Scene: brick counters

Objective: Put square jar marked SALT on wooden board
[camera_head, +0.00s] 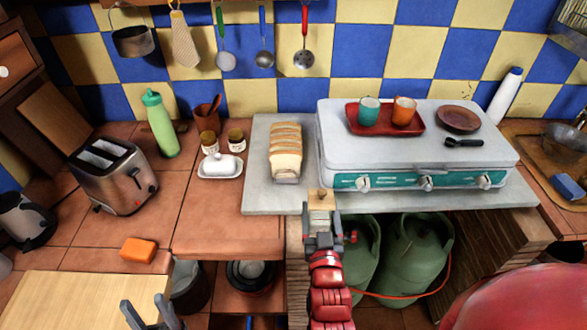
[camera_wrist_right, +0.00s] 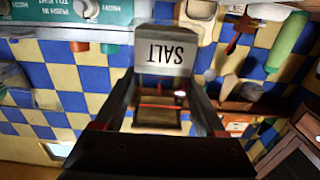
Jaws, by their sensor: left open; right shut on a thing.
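The square jar marked SALT (camera_head: 320,199) is held in my right gripper (camera_head: 323,224), in front of the grey slab's front edge. In the right wrist view the jar (camera_wrist_right: 168,50) shows its SALT label upside down, between the fingers of that gripper (camera_wrist_right: 164,92). The fingers hide part of the jar. The light wooden board (camera_head: 70,298) lies at the lower left of the head view, and its top looks bare. My left gripper (camera_head: 148,311) is open and empty over the board's right part.
An orange sponge (camera_head: 139,250) lies just behind the board, and a toaster (camera_head: 115,177) stands further back. A bread loaf (camera_head: 286,150) and a stove (camera_head: 415,165) are on the grey slab. Green gas bottles (camera_head: 415,255) stand below.

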